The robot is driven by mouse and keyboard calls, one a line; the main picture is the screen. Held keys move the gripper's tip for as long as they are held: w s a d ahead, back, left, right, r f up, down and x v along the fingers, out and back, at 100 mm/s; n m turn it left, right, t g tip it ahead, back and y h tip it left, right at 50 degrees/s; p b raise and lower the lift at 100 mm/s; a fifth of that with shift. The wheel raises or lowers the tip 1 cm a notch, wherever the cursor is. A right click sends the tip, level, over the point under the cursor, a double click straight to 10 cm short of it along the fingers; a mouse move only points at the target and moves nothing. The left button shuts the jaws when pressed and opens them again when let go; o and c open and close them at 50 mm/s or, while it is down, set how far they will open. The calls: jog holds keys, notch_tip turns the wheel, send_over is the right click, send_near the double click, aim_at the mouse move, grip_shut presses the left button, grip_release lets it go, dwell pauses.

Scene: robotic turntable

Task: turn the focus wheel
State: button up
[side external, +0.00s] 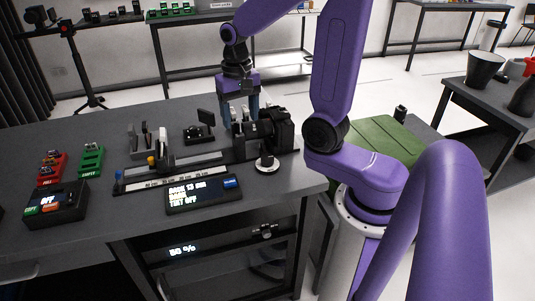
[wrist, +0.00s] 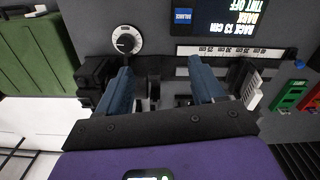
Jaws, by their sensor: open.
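My gripper (side external: 241,112) is above the black camera device (side external: 277,128) on the bench rail, pointing down. In the wrist view its two blue fingers (wrist: 160,68) are spread apart, with nothing held between them. Small dark upright parts (wrist: 154,92) of the device show in the gap; I cannot tell whether one is the focus wheel. A black knob on a white marked dial (wrist: 125,41) lies beyond the left fingertip, apart from it. The same dial (side external: 267,164) sits on the bench in front of the device in the side view. The fingers hide part of the device.
A display box (side external: 203,195) and a white scale strip (side external: 172,178) lie in front of the rail. Red (side external: 52,168) and green (side external: 90,160) holders and a black button box (side external: 56,206) stand left. A small dark stand (side external: 198,130) is left of my gripper.

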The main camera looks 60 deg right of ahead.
aim_at(267, 156)
jog(key=s+d+m, duration=0.3)
jog(key=d+m, duration=0.5)
jog(key=m, duration=0.1)
jog(key=f, duration=1.7)
jog(key=shift+s+d+f, duration=0.15)
jog(key=shift+s+f, duration=0.05)
jog(key=shift+c, duration=0.4)
jog(key=c, duration=1)
